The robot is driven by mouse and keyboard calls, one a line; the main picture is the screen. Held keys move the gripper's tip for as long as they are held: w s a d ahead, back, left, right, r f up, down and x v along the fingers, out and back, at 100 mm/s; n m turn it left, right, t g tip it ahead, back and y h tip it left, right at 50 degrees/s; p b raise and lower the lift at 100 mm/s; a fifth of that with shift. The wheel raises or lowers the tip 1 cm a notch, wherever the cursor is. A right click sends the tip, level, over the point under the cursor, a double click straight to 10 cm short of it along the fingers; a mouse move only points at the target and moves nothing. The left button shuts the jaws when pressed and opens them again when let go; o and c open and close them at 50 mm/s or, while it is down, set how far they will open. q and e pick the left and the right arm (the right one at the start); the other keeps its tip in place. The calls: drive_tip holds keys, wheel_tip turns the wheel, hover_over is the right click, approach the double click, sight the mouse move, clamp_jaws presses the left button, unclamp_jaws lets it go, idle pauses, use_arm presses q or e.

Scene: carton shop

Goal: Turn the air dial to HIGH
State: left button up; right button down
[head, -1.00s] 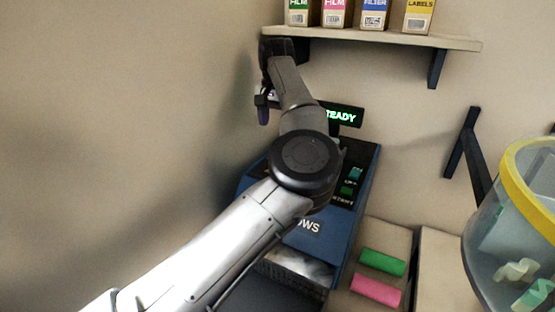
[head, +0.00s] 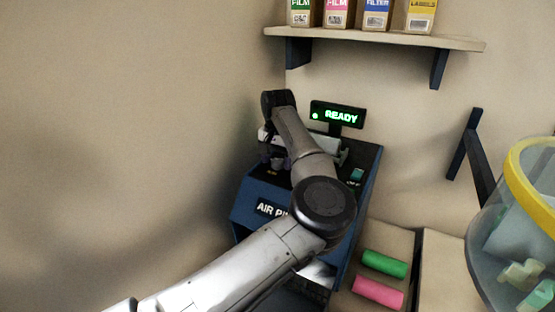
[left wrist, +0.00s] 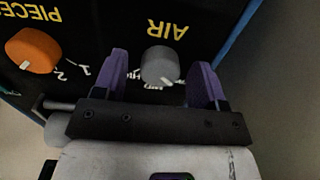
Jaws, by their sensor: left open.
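The air dial (left wrist: 160,65) is a grey round knob with a white pointer mark, under the yellow word AIR, which reads upside down in the left wrist view. Its pointer is toward the lower right of that picture. My left gripper (left wrist: 159,70) is open, with one purple finger on each side of the dial and a gap visible on both sides. In the head view my left gripper (head: 275,163) is over the blue machine's (head: 252,197) panel; the dial is hidden there.
An orange dial (left wrist: 33,50) marked PIECES sits left of the air dial in the wrist view. A green READY display (head: 338,115) stands behind the panel. A shelf (head: 380,39) with boxes is above. Green (head: 384,263) and pink (head: 378,291) rolls lie at right, near a clear yellow-rimmed bin (head: 520,185).

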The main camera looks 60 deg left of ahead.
use_arm(q)
drive_tip(key=c, duration=0.9)
drive_tip(key=shift+m, duration=0.3)
drive_tip(key=m, duration=0.4)
drive_tip(key=shift+m+b, duration=0.4)
drive_tip(key=m, duration=0.4)
drive_tip(key=shift+m+b, duration=0.3)
drive_tip(key=m, duration=0.5)
drive_tip(key=shift+b, duration=0.4)
drive_tip(key=shift+m+b, duration=0.3)
drive_tip(key=shift+m, duration=2.1)
